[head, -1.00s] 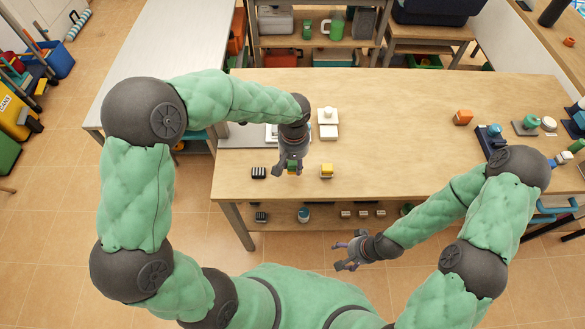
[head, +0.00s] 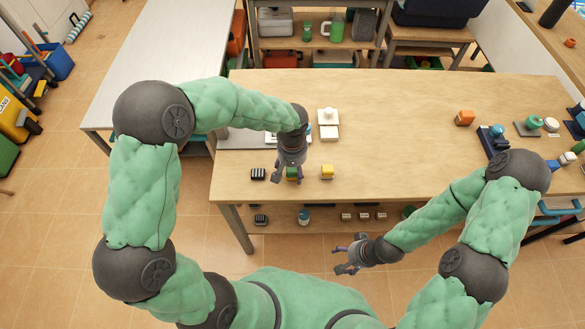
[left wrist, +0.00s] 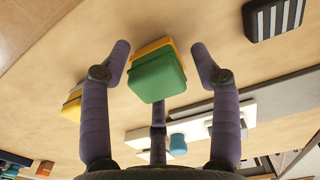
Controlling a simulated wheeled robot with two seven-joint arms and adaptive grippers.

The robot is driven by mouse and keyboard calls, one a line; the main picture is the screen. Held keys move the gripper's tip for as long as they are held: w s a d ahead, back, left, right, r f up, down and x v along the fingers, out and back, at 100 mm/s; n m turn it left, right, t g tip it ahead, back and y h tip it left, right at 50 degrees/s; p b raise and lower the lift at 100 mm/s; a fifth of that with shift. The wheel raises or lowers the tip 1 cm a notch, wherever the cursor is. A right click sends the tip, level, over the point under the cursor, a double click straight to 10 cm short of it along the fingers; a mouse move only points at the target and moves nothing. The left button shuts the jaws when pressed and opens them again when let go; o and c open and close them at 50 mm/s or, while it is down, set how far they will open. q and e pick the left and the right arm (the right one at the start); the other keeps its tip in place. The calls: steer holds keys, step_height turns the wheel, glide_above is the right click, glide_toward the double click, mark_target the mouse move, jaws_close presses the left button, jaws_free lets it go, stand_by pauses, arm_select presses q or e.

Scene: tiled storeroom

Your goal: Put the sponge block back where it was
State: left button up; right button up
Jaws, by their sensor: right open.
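A green-topped block with a yellow-orange lower layer, which looks like the sponge block (left wrist: 157,76), lies between the fingers of my left gripper (left wrist: 163,62) in the left wrist view. A gap shows on each side, so the fingers are open around it without gripping it. In the head view the block (head: 291,173) is partly hidden by my left gripper (head: 291,179), low over the table's near edge. My right gripper (head: 346,258) is open and empty, in front of the table and away from the block.
A black-and-white striped block (head: 258,174) is left of the sponge block and a yellow block (head: 327,172) right of it on the wooden table (head: 400,150). White pieces (head: 328,124) stand behind. The table's middle right is clear.

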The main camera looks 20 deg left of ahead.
arm_select(q)
steer(key=shift+r, duration=0.35)
step_height(320, 180, up, 12)
steer(key=p, duration=0.4)
steer(key=shift+f, duration=0.2)
arm_select(e)
step_height(320, 180, up, 4)
steer(key=shift+r, duration=0.15)
